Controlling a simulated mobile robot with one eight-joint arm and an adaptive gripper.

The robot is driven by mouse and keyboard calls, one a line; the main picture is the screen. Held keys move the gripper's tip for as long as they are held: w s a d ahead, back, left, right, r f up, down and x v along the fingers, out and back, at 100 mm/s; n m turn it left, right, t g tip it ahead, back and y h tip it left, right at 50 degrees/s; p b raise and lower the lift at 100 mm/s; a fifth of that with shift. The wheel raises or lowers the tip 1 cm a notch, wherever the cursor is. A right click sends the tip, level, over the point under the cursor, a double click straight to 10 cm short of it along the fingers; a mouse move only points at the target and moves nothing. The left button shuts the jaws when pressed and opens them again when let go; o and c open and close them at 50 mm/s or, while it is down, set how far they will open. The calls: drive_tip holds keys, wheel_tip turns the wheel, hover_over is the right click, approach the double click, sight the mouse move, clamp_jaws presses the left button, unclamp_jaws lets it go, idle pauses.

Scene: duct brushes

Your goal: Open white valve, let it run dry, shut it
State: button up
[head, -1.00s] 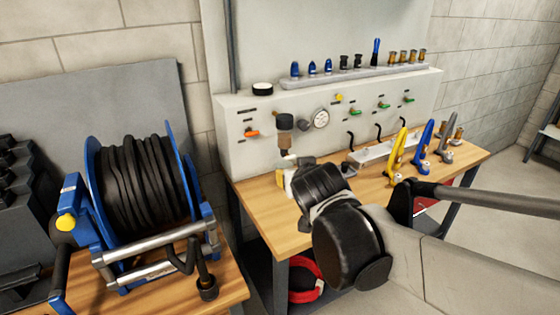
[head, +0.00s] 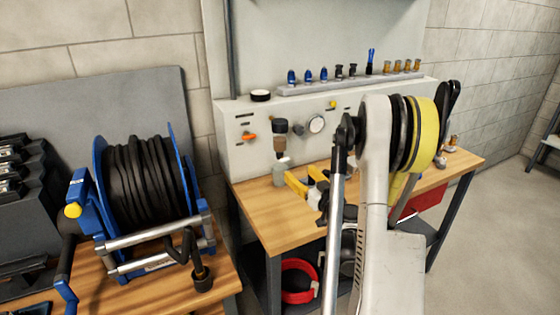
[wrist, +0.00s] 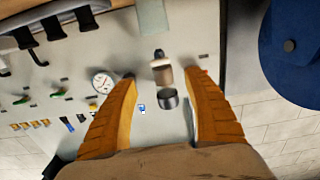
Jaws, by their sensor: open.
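A filter unit (head: 280,134) with a black top and a brown bowl hangs on the front of the pale panel. A small white part (head: 283,160), apparently the white valve, shows below the bowl. A pale grey-green cup (head: 279,176) stands under it on the bench. My gripper (head: 302,174) has its yellow fingers apart, just right of the cup and below the filter. In the wrist view my gripper (wrist: 162,76) is open and empty, with the filter bowl (wrist: 162,74) seen between the fingers. Contact with the valve cannot be told.
An orange lever (head: 249,136) is left of the filter, and a round gauge (head: 316,124) is right of it. A blue hose reel (head: 142,190) stands on the left bench. My arm hides much of the right bench. The front left of the wooden bench top (head: 265,215) is clear.

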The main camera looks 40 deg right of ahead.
sight(286, 160)
drive_tip(key=b+x, duration=0.1)
drive_tip(key=x, duration=0.8)
drive_tip(key=shift+w+d+r+b, duration=0.1)
drive_tip(key=shift+w+b, duration=0.25)
drive_tip(key=shift+w, duration=0.05)
drive_tip(key=shift+c, duration=0.4)
drive_tip(key=c, duration=1.1)
